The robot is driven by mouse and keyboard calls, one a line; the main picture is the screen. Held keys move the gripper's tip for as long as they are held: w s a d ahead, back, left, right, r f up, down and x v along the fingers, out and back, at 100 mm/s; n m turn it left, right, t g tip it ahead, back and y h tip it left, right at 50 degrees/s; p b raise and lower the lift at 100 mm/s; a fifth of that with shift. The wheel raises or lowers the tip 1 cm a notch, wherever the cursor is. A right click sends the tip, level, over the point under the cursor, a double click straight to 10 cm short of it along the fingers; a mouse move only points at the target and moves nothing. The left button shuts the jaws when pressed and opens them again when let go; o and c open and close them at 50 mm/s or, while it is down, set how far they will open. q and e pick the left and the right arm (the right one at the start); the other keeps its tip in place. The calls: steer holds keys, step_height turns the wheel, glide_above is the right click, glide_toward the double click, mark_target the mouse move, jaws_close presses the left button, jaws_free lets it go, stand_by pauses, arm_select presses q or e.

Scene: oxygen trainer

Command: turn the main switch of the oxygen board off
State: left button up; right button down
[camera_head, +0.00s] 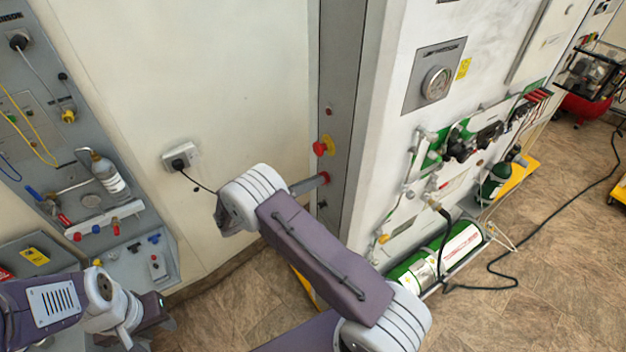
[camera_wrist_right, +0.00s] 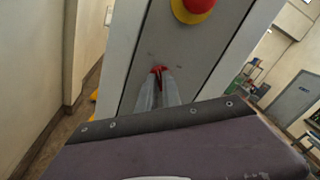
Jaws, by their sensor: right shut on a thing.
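The grey side panel of the oxygen board (camera_head: 340,110) carries a small red switch (camera_head: 325,176) low down, below a red-and-yellow mushroom button (camera_head: 324,146). My right gripper (camera_head: 317,182) reaches the red switch from the left. The mushroom button (camera_wrist_right: 193,8) shows above, apart from the fingers. The switch's turn position cannot be made out. My left gripper (camera_head: 132,330) is at the lower left, away from the board; its jaw opening is unclear.
A wall socket with a black plug (camera_head: 180,160) is left of my right arm. A grey panel with hoses and valves (camera_head: 90,200) stands at the left. The board's front holds a gauge (camera_head: 436,83) and green cylinders (camera_head: 440,255).

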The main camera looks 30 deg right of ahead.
steer(key=shift+w+r+n, duration=0.1)
steer(key=shift+r+n, duration=0.1)
steer(key=shift+n, duration=0.7)
steer(key=c, duration=1.5)
jaws_free()
steer(key=shift+f, duration=0.15)
steer(key=a+b, duration=0.1)
steer(key=a, duration=0.2)
steer(key=a+b, duration=0.2)
steer(key=a, duration=0.1)
steer(key=a+b, duration=0.1)
steer(key=a, duration=0.2)
steer(key=shift+s+b, duration=0.4)
